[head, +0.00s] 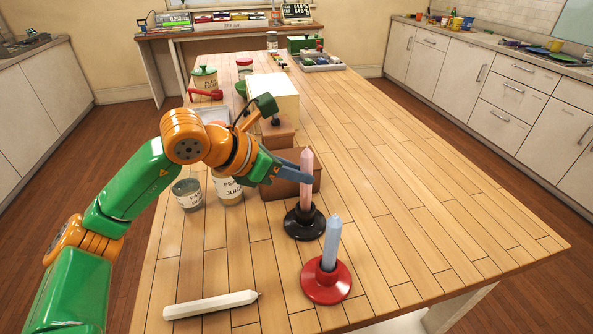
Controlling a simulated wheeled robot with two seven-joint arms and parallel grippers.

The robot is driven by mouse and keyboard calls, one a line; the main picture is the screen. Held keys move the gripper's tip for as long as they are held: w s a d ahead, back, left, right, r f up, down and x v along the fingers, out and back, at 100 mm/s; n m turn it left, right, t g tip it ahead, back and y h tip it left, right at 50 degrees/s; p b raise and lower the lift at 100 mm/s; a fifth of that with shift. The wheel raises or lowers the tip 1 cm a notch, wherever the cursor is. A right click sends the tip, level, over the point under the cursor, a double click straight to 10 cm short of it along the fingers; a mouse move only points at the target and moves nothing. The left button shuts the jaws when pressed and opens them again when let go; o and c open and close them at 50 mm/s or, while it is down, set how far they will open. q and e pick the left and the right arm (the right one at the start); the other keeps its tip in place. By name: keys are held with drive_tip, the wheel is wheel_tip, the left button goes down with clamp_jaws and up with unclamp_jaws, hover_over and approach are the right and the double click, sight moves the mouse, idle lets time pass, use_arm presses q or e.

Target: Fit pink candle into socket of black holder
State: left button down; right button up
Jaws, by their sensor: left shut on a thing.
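The pink candle (307,188) stands upright over the middle of the black holder (304,227). Its lower end meets the holder's socket in the picture; I cannot tell how deep it sits. My left gripper (300,176) is shut on the pink candle at about mid-height, reaching in from the left. The fingers cover part of the candle. My right gripper is not in view.
A red holder (326,285) with a pale blue candle (331,243) stands just in front. A white candle (211,305) lies at the front left. A brown box (284,187), jars and a cream box (275,92) stand behind. The table's right side is clear.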

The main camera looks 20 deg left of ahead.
use_arm(q)
drive_tip(key=shift+f+b, duration=0.9)
drive_tip(key=shift+f, duration=0.1)
drive_tip(key=c, duration=0.6)
unclamp_jaws()
drive_tip(key=shift+r, duration=0.1)
drive_tip(key=v, duration=0.5)
drive_tip(key=shift+p, duration=0.35)
